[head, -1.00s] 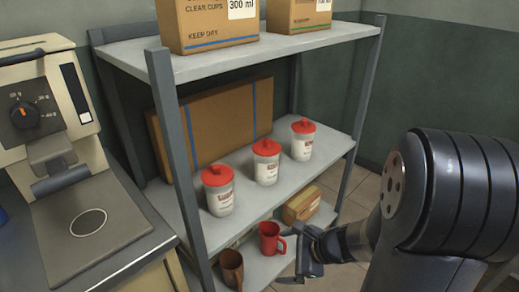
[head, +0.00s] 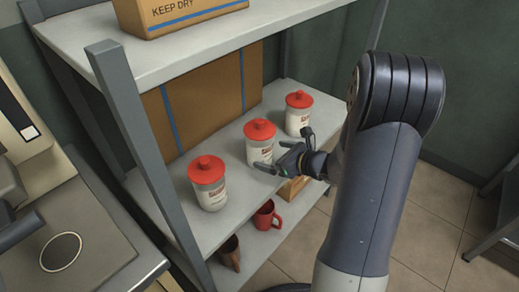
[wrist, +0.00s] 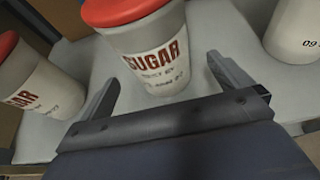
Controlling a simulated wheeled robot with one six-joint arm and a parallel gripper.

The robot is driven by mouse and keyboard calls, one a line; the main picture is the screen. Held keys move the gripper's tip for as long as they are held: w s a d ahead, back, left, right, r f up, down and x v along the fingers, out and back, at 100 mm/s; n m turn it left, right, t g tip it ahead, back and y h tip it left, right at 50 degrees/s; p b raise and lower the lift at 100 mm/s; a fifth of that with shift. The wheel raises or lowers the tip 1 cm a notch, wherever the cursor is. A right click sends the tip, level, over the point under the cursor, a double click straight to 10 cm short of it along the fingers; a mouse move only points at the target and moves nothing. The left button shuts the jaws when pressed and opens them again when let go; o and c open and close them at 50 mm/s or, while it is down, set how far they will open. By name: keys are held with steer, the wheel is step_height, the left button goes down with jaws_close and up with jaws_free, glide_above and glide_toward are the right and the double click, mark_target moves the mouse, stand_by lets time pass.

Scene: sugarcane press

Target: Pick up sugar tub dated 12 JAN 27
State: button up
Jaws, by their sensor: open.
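Three white sugar tubs with red lids stand upright in a row on the middle shelf: a left tub (head: 208,184), a middle tub (head: 259,146) and a right tub (head: 298,116). My gripper (head: 285,152) is open in front of the middle tub. In the wrist view, a SUGAR-labelled tub (wrist: 150,50) stands just beyond and between my open fingers (wrist: 163,75), not gripped; its date line is small and blurred. Another labelled tub (wrist: 35,85) is at the left. A tub (wrist: 295,32) at the right edge shows a date starting "09"; the rest is cut off.
A large cardboard box (head: 205,97) stands behind the tubs. A red mug (head: 265,215), a brown mug (head: 230,253) and a small carton (head: 292,190) are on the lower shelf. A shelf post (head: 140,140) rises at the left front. The top shelf (head: 215,42) is overhead.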

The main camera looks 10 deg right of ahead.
steer(key=b+x, duration=0.1)
steer(key=x, duration=0.4)
steer(key=shift+s+f, duration=0.1)
steer(key=shift+c, duration=0.6)
steer(key=c, duration=1.3)
